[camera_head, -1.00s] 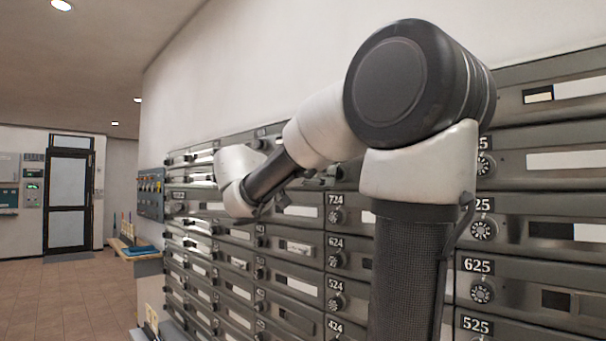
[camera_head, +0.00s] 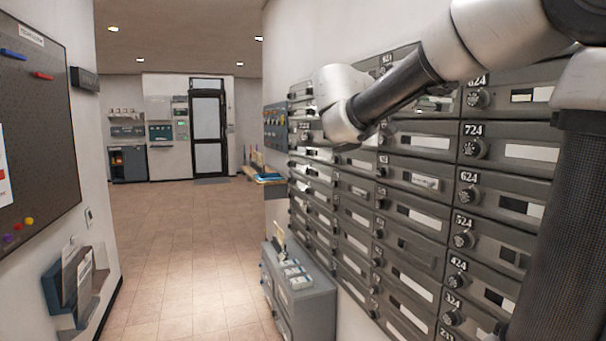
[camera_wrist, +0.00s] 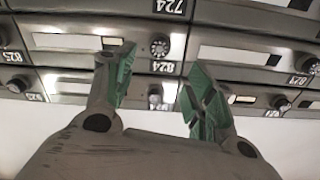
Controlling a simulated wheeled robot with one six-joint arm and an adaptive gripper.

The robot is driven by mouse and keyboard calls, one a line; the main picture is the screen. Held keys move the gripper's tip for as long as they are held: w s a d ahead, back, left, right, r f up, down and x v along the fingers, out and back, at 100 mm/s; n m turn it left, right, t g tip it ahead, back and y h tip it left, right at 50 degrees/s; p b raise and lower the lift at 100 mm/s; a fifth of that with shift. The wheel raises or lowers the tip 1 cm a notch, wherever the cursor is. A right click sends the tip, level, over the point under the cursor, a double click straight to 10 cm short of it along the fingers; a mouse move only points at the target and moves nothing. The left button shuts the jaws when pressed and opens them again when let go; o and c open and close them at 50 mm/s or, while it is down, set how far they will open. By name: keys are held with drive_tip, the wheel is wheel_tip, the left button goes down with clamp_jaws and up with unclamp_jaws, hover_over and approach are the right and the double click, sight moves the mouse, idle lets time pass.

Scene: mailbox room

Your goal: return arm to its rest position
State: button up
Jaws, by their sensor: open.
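My gripper (camera_wrist: 158,92) shows in the wrist view with its two green-padded fingers spread apart and nothing between them. It points toward the grey mailbox doors, which appear upside down there, with door 824 (camera_wrist: 100,48) close by the fingers. In the head view my arm is raised and bent in front of the mailbox wall (camera_head: 425,210). The fingers themselves are hidden in the head view.
A grey cabinet (camera_head: 303,300) stands on the floor by the mailboxes. A pegboard (camera_head: 40,110) and a paper holder (camera_head: 80,285) are on the left wall. The tiled floor (camera_head: 185,240) is clear toward the far door (camera_head: 207,130).

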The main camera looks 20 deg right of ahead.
drive_tip(key=s+a+f+n+y, duration=0.1)
drive_tip(key=s+f+n+y, duration=0.1)
drive_tip(key=f+n+y, duration=0.55)
drive_tip(key=s+f+n+y, duration=0.2)
drive_tip(key=f+n, duration=0.7)
drive_tip(key=f, duration=0.5)
drive_tip(key=s+a+f+n+t+y, duration=0.3)
drive_tip(key=s+a+f+y, duration=0.5)
drive_tip(key=s+a, duration=0.1)
drive_tip(key=shift+s+a+f, duration=0.3)
drive_tip(key=shift+s+f, duration=0.1)
drive_tip(key=shift+s, duration=0.5)
drive_tip(key=shift+y, duration=0.25)
